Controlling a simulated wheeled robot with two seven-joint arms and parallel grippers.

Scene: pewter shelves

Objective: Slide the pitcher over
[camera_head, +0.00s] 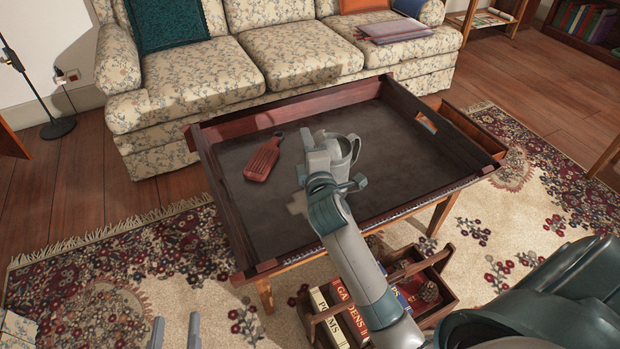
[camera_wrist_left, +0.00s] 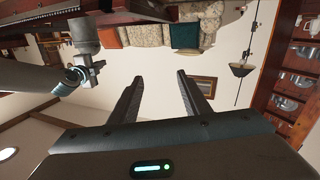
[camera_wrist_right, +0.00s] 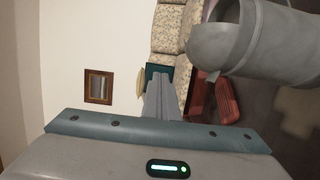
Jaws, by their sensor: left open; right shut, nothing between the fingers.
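The grey metal pitcher (camera_head: 347,146) stands upright on the dark tray-topped table (camera_head: 400,185), near its middle. My right gripper (camera_head: 308,134) is just left of the pitcher, with its arm hiding part of the tabletop. In the right wrist view the shut, empty fingers (camera_wrist_right: 162,98) point past the pitcher (camera_wrist_right: 265,45), which fills the upper right. I cannot tell whether they touch. My left gripper (camera_head: 176,325) is low at the left, over the rug and away from the table. Its fingers (camera_wrist_left: 160,76) stand apart and empty in the left wrist view.
A reddish-brown slatted object (camera_head: 263,159) lies left of the pitcher; it also shows in the right wrist view (camera_wrist_right: 222,100). Raised wooden rims (camera_head: 220,195) edge the tabletop. The right part of the top is clear. A floral sofa (camera_head: 290,52) stands behind; a book caddy (camera_head: 437,283) sits in front.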

